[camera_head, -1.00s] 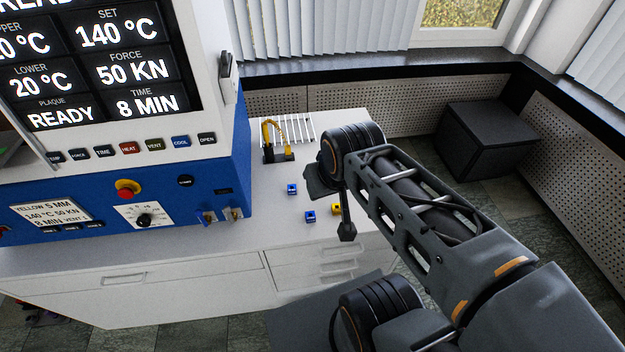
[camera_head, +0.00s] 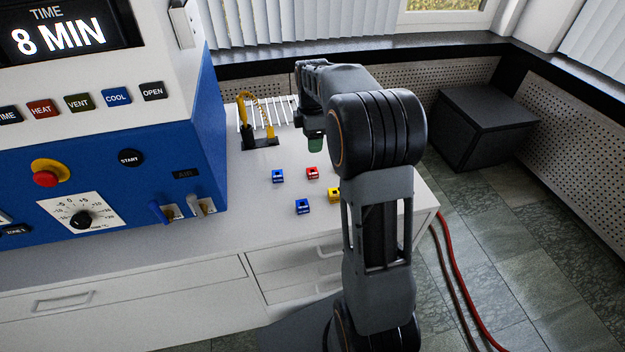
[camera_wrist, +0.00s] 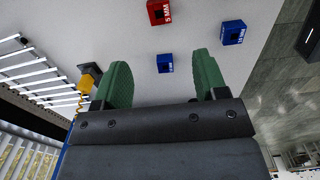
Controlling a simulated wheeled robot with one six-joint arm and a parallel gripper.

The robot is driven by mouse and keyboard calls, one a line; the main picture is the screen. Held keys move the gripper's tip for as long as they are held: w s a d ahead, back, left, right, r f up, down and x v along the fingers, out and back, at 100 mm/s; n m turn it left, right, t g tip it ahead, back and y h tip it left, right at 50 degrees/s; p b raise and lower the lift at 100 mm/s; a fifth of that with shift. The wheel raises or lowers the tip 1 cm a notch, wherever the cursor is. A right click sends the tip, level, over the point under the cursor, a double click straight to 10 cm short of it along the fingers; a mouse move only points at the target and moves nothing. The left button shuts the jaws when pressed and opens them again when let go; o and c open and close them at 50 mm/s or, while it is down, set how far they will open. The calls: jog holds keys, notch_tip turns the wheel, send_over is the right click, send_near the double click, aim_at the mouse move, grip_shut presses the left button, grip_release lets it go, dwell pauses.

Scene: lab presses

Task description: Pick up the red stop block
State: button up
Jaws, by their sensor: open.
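The red stop block (camera_head: 312,173) sits on the white bench top, among two blue blocks and a yellow one. In the wrist view the red block (camera_wrist: 159,12) is at the top edge, with pale lettering on one face, beyond the fingertips and apart from them. My gripper (camera_wrist: 162,60) is open and empty, its two green fingers spread. In the head view my gripper (camera_head: 316,143) hangs above the bench behind the red block; only part of its green fingers shows there, the rest hidden by my arm.
Blue blocks (camera_head: 278,176) and (camera_head: 303,206) and a yellow block (camera_head: 334,194) stand close by; my arm partly covers the yellow one. A black stand with yellow hooked parts (camera_head: 262,142) and a white rack (camera_head: 283,112) are behind. The blue press (camera_head: 150,190) is left.

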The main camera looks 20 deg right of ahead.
aim_at(312, 169)
notch_tip(312, 169, down, 13)
jog(key=shift+r+b, duration=0.1)
jog(key=shift+b, duration=0.35)
dwell(0.3)
jog(key=c, duration=1)
jog(key=shift+r, duration=0.1)
